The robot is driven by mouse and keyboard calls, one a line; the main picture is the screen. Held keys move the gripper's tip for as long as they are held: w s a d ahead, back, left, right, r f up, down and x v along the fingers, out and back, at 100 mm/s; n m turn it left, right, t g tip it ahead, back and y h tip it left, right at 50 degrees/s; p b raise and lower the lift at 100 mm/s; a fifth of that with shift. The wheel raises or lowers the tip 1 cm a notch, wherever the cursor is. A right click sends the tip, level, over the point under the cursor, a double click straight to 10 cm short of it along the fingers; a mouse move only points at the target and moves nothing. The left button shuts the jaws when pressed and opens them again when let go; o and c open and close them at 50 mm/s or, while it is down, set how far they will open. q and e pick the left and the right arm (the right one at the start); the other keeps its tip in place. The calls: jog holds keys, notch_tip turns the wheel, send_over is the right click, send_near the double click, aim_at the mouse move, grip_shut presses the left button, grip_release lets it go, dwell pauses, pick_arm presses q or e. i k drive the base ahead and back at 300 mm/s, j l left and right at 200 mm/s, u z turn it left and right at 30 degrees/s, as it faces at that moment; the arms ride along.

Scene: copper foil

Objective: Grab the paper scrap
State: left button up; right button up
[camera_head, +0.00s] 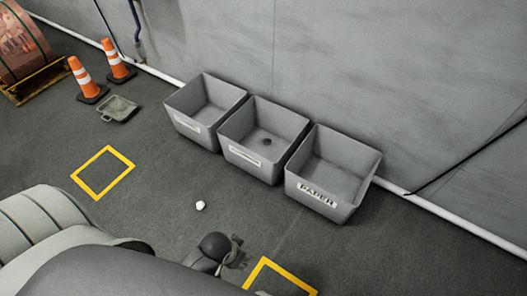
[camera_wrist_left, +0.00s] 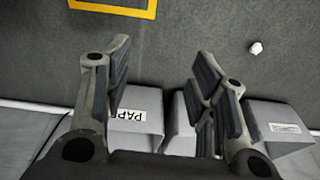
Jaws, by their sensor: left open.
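The paper scrap (camera_head: 200,205) is a small white crumpled piece on the dark grey floor, in front of the bins. It also shows in the left wrist view (camera_wrist_left: 256,47), at the upper right, outside the gap between the fingers. My left gripper (camera_head: 236,252) is to the right of the scrap and nearer to me in the head view, apart from it. In the left wrist view its fingers (camera_wrist_left: 164,85) are spread wide with nothing between them. My right gripper is not in view.
Three grey bins stand along the wall: a left one (camera_head: 196,133), a middle one (camera_head: 230,165) holding a small dark lump, and one labelled PAPER (camera_head: 345,215). Two orange cones (camera_head: 118,62), a dustpan-like tray (camera_head: 119,108) and a copper roll (camera_head: 20,45) are left. Yellow squares mark the floor.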

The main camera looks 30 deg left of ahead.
aim_at(200, 205)
jog(key=u, duration=1.6)
jog(key=i+j, duration=0.1)
